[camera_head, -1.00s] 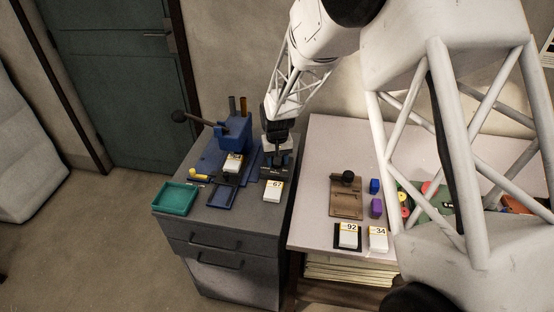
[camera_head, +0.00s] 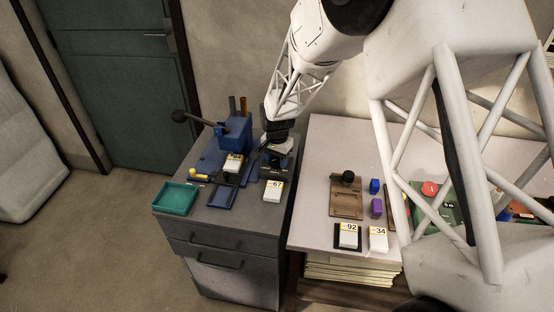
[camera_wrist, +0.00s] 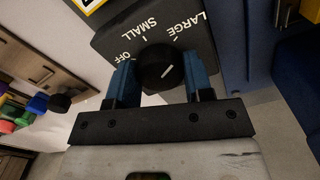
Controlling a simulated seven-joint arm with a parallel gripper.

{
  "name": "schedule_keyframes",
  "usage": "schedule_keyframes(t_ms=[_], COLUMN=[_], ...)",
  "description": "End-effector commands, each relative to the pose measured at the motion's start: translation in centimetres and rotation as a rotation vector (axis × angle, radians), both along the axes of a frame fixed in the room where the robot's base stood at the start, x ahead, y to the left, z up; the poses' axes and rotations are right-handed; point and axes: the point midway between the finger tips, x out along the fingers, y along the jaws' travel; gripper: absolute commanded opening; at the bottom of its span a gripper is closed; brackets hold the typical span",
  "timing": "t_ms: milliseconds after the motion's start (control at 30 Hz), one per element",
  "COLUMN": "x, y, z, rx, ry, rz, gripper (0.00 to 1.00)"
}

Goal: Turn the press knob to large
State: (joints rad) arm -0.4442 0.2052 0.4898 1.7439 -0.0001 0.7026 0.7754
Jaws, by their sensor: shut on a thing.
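The press knob (camera_wrist: 155,67) is a round black dial with a white pointer line, in the wrist view. It sits on a dark control box (camera_wrist: 105,43) lettered OFF, SMALL and LARGE. My gripper (camera_wrist: 159,68) has its two blue fingers shut on the knob, one on each side. The pointer line slants to the upper right, on the LARGE side of the dial; I cannot tell whether it lines up with the LARGE tick. In the head view the box (camera_head: 272,173) stands beside the blue press (camera_head: 236,132), and my gripper (camera_head: 274,158) hides the knob.
A green tray (camera_head: 176,198) sits at the cabinet's left front edge. A card block marked 67 (camera_head: 273,190) lies in front of the box, and another block (camera_head: 233,163) sits at the press. The right table holds a brown fixture (camera_head: 346,204) and blocks marked 92 (camera_head: 348,235) and 34 (camera_head: 378,239).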

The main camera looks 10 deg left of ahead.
Motion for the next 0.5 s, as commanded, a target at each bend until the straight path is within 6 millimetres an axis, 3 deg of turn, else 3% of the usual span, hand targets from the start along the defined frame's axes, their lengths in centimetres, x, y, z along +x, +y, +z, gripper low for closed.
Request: schedule_keyframes(t_ms=[433, 467, 500], x=[-0.05, -0.05, -0.05], y=[-0.02, -0.02, -0.02], z=[0.01, 0.0, 0.01], rx=[-0.001, -0.001, -0.001], ry=[0.001, 0.001, 0.001], rz=[-0.013, -0.013, -0.012], gripper=[0.23, 0.52, 0.58])
